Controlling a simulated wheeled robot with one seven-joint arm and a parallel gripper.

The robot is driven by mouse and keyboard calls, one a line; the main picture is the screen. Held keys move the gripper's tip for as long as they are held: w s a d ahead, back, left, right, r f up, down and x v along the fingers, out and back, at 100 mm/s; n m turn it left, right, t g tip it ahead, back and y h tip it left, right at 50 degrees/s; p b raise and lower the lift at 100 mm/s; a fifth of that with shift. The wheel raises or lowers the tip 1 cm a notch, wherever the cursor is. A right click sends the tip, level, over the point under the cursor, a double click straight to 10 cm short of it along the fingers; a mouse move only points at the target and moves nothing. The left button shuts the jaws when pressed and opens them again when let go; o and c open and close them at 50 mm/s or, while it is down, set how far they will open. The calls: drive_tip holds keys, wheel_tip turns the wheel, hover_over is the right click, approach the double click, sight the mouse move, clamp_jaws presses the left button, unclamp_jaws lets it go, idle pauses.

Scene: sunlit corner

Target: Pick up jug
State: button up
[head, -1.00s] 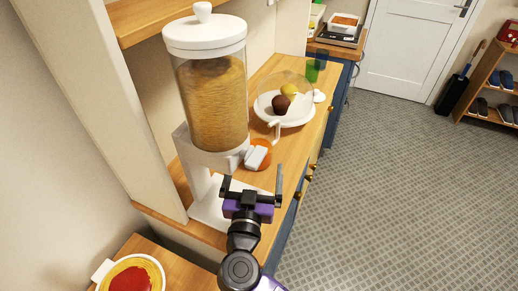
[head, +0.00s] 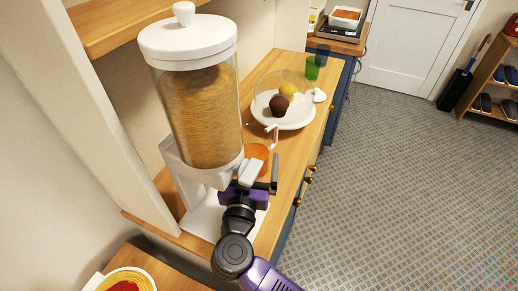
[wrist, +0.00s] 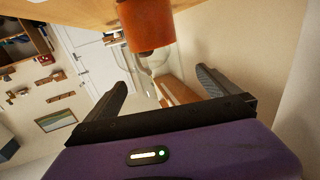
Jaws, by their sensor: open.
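An orange round vessel (head: 258,152) stands on the wooden counter, partly hidden by the dispenser's white spout. It is the likeliest jug, but I cannot make out a handle or lip. In the wrist view the orange vessel (wrist: 148,24) shows at the top, cut off by the frame, beyond my fingertips. My gripper (head: 259,176) is open in front of it, close to the spout, with its left finger mostly hidden in the head view. In the wrist view nothing is between the fingers of my gripper (wrist: 160,80).
A tall dispenser (head: 200,115) stands close on the left. Behind is a white plate (head: 292,121) with a brown and a yellow item under a clear cover. A green glass (head: 312,68) stands farther back. The floor (head: 400,180) right of the counter is clear.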

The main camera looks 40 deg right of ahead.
sight(257, 132)
drive_tip(key=x, duration=0.7)
drive_tip(key=shift+w+d, duration=0.2)
drive_tip(key=shift+d, duration=0.1)
drive_tip(key=c, duration=2.1)
drive_tip(key=shift+r, duration=0.1)
drive_tip(key=shift+c, duration=0.4)
drive_tip(key=shift+r+p, duration=0.15)
drive_tip(key=shift+p, duration=0.15)
